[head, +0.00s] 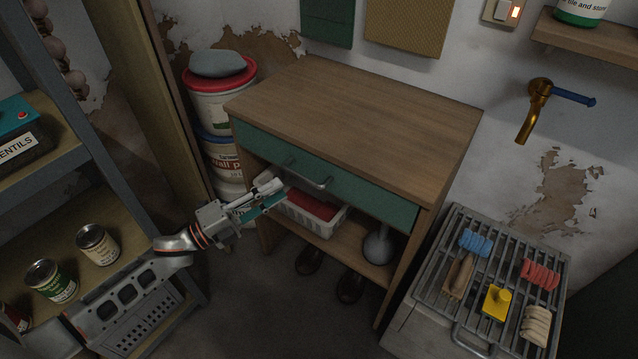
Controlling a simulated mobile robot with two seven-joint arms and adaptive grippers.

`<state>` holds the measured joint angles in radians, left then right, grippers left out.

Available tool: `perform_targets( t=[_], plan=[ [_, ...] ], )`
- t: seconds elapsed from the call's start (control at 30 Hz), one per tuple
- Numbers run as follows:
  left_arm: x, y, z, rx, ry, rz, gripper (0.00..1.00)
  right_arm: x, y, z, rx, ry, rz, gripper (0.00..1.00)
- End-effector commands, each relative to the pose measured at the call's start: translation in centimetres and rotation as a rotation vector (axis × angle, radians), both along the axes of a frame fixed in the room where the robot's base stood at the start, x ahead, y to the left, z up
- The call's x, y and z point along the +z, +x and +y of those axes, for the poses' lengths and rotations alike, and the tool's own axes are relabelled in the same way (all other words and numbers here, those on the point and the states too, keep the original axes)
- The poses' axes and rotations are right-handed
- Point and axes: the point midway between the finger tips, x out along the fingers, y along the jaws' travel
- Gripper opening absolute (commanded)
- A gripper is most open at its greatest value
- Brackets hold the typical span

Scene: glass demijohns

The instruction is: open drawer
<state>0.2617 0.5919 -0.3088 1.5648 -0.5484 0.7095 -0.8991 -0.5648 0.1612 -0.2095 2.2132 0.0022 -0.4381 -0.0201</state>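The drawer (360,193) has a long green front under the top of a wooden table (350,108). Its front looks flush with the table, so it appears closed. A metal bar handle (318,185) sits near the middle of the green front. My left gripper (280,186) comes in from the lower left, with its fingertips just left of and slightly below the handle. I cannot tell whether it touches the handle or how far apart its fingers are. My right gripper is out of view.
A white basket (312,222) with red contents and a round grey object (378,248) stand on the table's lower shelf. Stacked buckets (222,105) stand at left. A shelf rack with cans (97,245) flanks my arm. A slatted rack (485,285) stands right. The floor in front is clear.

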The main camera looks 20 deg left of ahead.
Motion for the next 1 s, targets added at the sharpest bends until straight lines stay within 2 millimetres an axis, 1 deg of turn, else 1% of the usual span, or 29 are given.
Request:
perform_targets(
  t=[0.07, 0.17, 0.4, 0.6, 0.73, 0.97, 1.0],
  plan=[
    [0.1, 0.3, -0.1, -0.005, 0.01, -0.011, 0.26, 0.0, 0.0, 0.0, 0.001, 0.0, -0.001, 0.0],
    [0.5, 1.1, -0.7, -0.006, 0.009, -0.017, 0.26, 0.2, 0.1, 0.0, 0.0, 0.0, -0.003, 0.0],
    [1.2, 3.7, -3.2, -0.005, 0.007, -0.014, 0.26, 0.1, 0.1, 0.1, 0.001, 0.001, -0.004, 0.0],
    [1.4, 5.3, -4.7, -0.005, 0.007, -0.013, 0.26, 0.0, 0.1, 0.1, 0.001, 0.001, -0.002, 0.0],
    [1.5, 5.7, -5.1, -0.005, 0.008, -0.011, 0.26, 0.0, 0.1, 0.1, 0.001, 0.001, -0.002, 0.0],
    [1.5, 5.8, -5.2, -0.004, 0.008, -0.011, 0.26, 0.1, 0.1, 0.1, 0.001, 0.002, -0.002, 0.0],
    [1.5, 5.7, -5.2, -0.004, 0.008, -0.011, 0.21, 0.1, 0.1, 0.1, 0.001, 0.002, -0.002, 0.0]
  ],
)
